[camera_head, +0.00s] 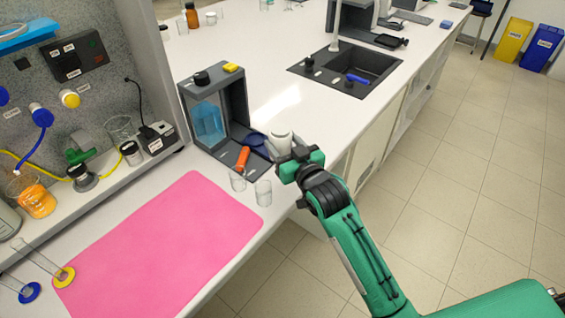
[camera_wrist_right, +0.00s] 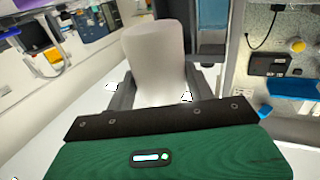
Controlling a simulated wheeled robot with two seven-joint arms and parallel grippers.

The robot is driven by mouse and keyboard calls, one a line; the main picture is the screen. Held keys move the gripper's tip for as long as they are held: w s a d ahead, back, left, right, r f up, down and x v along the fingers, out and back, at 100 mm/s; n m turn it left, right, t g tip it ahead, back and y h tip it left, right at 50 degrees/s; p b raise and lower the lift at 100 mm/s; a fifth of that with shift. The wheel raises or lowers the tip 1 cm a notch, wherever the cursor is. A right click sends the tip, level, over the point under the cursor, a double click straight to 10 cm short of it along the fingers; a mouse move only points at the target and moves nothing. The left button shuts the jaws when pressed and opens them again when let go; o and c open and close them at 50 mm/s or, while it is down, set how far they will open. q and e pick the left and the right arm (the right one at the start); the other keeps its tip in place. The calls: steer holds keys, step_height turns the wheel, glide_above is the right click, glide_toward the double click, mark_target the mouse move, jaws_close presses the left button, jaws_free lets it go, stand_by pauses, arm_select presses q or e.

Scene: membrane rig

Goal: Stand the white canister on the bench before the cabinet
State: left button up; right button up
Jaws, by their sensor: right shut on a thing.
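The white canister (camera_head: 280,142) is in front of and to the right of the grey cabinet (camera_head: 240,108), near the bench's front edge. My right gripper (camera_head: 287,152) is shut on it, with a finger on either side. In the right wrist view the canister (camera_wrist_right: 154,55) stands up between the fingers of my right gripper (camera_wrist_right: 158,92), its lower part hidden by the gripper. I cannot tell whether its base touches the bench (camera_head: 322,110). My left gripper is not in view.
An orange cylinder (camera_head: 243,157) and a blue round piece (camera_head: 252,140) are at the cabinet's front. Two clear glasses (camera_head: 238,181) (camera_head: 264,193) stand close to my right gripper. A pink mat (camera_head: 165,250) covers the near bench. A sink (camera_head: 345,75) is farther back.

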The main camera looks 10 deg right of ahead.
steer(key=shift+f, duration=3.55)
steer(key=shift+f, duration=0.15)
steer(key=o, duration=1.1)
